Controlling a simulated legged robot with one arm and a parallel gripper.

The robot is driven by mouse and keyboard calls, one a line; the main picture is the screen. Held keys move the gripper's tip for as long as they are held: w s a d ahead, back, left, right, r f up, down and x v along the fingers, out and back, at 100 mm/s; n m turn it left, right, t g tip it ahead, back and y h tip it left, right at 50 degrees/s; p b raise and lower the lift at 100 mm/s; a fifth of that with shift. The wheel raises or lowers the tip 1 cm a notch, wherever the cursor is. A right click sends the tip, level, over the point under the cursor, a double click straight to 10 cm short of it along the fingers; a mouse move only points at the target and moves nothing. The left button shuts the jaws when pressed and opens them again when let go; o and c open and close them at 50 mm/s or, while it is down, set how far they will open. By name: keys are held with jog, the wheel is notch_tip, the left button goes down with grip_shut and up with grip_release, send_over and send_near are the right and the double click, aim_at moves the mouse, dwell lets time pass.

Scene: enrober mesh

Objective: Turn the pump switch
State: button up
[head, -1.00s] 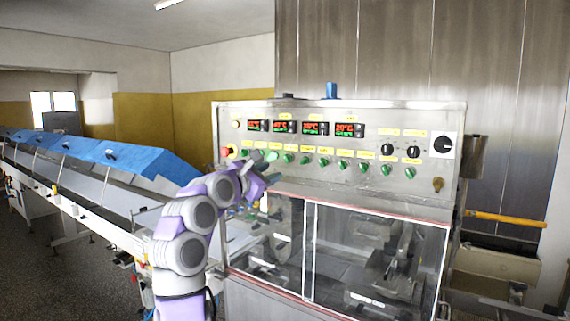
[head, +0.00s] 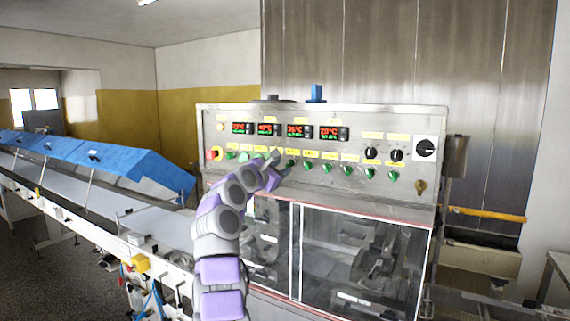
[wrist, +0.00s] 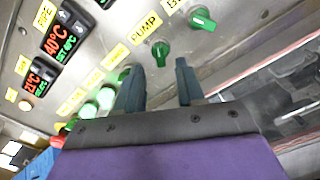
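The pump switch (wrist: 160,52) is a green knob on the steel control panel (head: 400,125), under a yellow PUMP label (wrist: 145,27) in the wrist view. My gripper (wrist: 157,65) is open, its two dark fingers apart and empty. In the wrist view the knob appears just beyond the fingertips, between their lines. I cannot tell whether a finger touches it. In the head view my gripper (head: 279,167) is close to the row of green knobs, and partly covers that row.
Another green knob (wrist: 202,19) is to the right of the pump switch. Lit green buttons (wrist: 105,97) and a red one (wrist: 60,140) are to the left. Temperature displays (head: 270,129) sit above the row. A clear-windowed enclosure (head: 360,255) is below; a blue-covered conveyor (head: 110,165) runs left.

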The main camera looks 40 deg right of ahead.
aim_at(287, 165)
jog(key=p+x, duration=0.1)
jog(key=x, duration=0.2)
jog(key=shift+r, duration=0.1)
jog(key=shift+w+d+p, duration=0.25)
jog(key=shift+d+p, duration=0.05)
jog(key=shift+d, duration=0.15)
jog(key=shift+c, duration=0.3)
grip_shut()
